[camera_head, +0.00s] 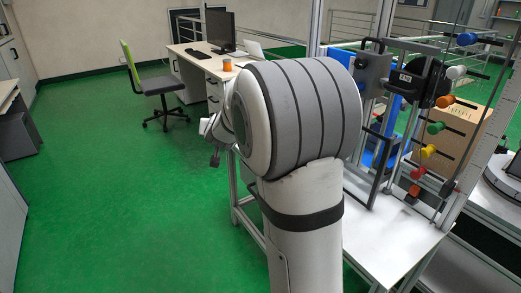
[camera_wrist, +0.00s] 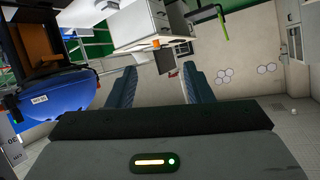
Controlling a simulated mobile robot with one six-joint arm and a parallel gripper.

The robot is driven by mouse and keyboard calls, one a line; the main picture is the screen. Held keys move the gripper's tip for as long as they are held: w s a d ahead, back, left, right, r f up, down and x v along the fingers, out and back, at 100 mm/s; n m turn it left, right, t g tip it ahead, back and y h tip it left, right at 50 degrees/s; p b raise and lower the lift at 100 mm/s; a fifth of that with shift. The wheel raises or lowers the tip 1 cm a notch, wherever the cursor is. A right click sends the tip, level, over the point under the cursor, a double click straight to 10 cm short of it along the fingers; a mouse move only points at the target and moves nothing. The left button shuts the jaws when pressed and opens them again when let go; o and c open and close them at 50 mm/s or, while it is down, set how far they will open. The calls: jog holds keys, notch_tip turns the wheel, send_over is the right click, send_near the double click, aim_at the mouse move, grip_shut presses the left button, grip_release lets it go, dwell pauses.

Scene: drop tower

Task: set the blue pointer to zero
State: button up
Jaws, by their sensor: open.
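The blue pointer (camera_head: 466,39) is the topmost of several coloured knobs on the tall drop tower at the right of the head view. A ruler-like scale (camera_head: 471,178) runs along the tower's right post; its figures are too small to read. My gripper (camera_wrist: 160,68) shows in the wrist view with two dark blue fingers spread apart and nothing between them.
White (camera_head: 455,72), orange (camera_head: 445,101), green (camera_head: 435,128), yellow (camera_head: 428,151) and red (camera_head: 418,172) knobs sit below the blue one. The tower stands on a white table (camera_head: 385,245). A blue case (camera_wrist: 62,97) is left of my fingers. Green floor (camera_head: 130,210) lies open at left.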

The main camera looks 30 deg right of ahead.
jog(key=w+d+f+m+h+b, duration=0.35)
jog(key=w+d+f+h, duration=0.2)
jog(key=d, duration=0.45)
jog(key=s+d+f+m+g+h+b, duration=0.45)
jog(key=d+f+m+g+h, duration=0.55)
jog(key=d+f, duration=0.5)
jog(key=shift+n+g+y, duration=0.55)
jog(key=shift+n+g, duration=0.15)
jog(key=shift+n, duration=0.25)
jog(key=d, duration=0.7)
jog(key=shift+s+r, duration=0.1)
jog(key=shift+r, duration=0.05)
jog(key=shift+c, duration=0.6)
grip_shut()
